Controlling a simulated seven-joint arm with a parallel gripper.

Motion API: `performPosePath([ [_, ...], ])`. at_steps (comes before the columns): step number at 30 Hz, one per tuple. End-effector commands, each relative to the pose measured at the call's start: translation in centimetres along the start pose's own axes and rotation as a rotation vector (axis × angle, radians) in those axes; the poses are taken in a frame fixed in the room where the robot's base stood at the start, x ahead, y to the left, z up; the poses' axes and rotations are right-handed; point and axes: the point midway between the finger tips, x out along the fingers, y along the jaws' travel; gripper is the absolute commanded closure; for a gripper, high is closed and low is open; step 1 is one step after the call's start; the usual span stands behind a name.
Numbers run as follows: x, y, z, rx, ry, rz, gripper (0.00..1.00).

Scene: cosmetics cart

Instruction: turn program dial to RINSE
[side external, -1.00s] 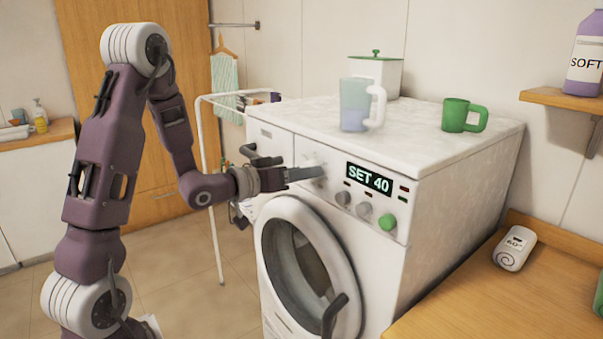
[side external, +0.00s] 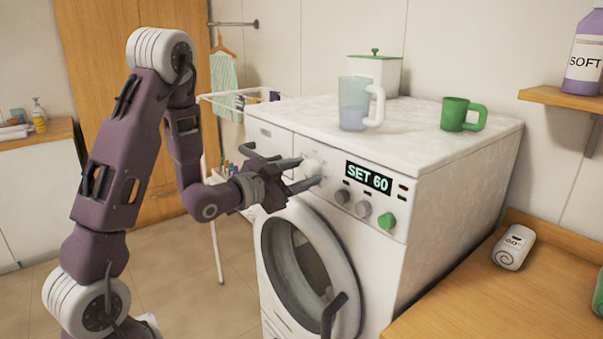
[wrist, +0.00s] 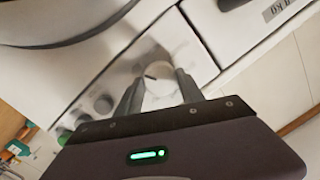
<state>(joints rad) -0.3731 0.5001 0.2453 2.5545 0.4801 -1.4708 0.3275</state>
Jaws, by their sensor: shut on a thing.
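The white program dial (side external: 312,169) is on the washing machine's front panel, left of the display (side external: 369,179), which reads "SET 60". My gripper (side external: 306,174) has one finger above the dial and one below it, shut on it. In the wrist view the dial (wrist: 158,76) sits between the two fingers of my gripper (wrist: 160,90), with a dark pointer mark on its face. The marks on the panel around the dial are too blurred to read, so I cannot see RINSE.
Two grey knobs (side external: 352,203) and a green knob (side external: 387,221) are right of the dial. The round door (side external: 310,258) is below. A jug (side external: 354,105), a white canister (side external: 385,72) and a green mug (side external: 462,115) stand on the machine's top. A drying rack (side external: 214,230) stands behind my arm.

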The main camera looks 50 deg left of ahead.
Motion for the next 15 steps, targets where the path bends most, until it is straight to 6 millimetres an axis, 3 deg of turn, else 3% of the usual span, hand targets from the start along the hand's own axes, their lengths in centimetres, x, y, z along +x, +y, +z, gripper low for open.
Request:
performPosePath([
  [15, 0.02, -0.04, -0.05, 0.093, 0.009, -0.012, 0.95],
])
